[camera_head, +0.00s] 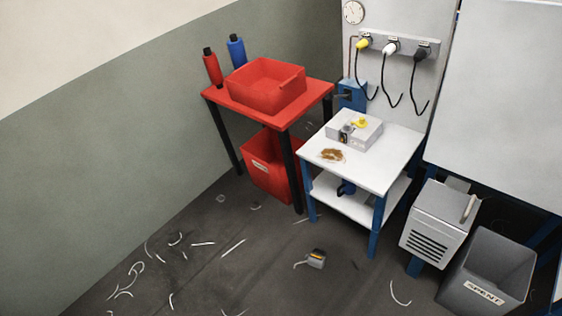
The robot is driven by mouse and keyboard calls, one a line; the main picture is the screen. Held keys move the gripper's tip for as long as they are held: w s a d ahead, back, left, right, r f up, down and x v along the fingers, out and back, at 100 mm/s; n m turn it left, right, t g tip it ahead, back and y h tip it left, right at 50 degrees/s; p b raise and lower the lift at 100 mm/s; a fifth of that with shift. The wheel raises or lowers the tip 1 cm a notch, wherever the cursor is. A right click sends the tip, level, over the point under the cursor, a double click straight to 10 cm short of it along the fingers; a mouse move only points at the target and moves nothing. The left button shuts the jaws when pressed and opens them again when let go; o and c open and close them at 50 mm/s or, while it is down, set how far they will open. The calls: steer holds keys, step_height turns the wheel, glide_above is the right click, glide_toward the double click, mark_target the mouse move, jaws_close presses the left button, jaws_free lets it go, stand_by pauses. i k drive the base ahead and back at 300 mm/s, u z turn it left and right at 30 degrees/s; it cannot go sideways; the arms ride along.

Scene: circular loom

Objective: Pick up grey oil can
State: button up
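I cannot clearly make out a grey oil can. A small grey object with a dark and orange-yellow top (315,259) lies on the floor in front of the white table; it is too small to name. On the white table (390,161) sits a light grey block (367,134) with a yellow piece (360,123) on top and a small grey and dark item (346,133) at its front left. A small dark blue item (346,188) is on the lower shelf, partly hidden by the tabletop. My gripper does not show in this view.
A red table (310,93) holds a red bin (265,86), a red bottle (212,69) and a blue bottle (236,51). Another red bin (258,171) stands below. A grey vented box (433,224) and "SPENT" bin (484,288) stand right. Open floor with pale scraps lies left.

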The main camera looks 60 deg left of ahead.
mark_target(317, 261)
steer(key=u, duration=0.45)
steer(key=i, duration=0.1)
steer(key=u, duration=3.7)
steer(key=i, duration=0.9)
steer(key=z, duration=2.95)
